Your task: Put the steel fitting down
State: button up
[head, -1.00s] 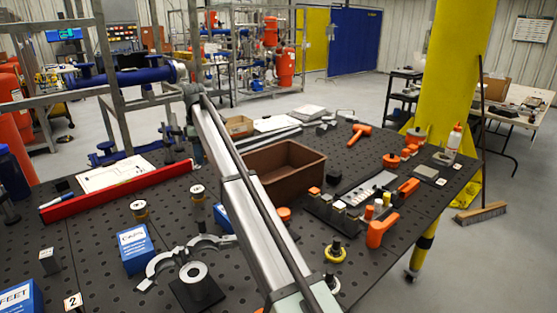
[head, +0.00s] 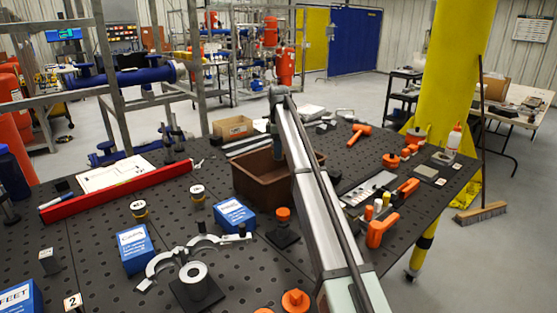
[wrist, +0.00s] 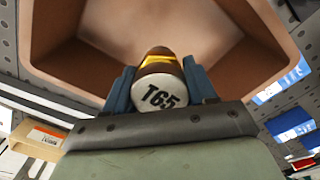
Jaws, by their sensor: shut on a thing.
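The fitting cannot be made out there.
An orange-topped piece (head: 283,220) stands in front of the bin. A cardboard box (head: 233,127) is behind it. Orange tools (head: 381,229) lie to the right.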

notch_tip(320, 180, down, 12)
jog(key=shift+f, duration=0.1)
dwell(0.6)
jog(key=shift+f, duration=0.1)
jog(key=o, duration=1.2)
jog(key=shift+c, duration=0.2)
notch_tip(320, 180, up, 12)
jog(key=shift+r, duration=0.1)
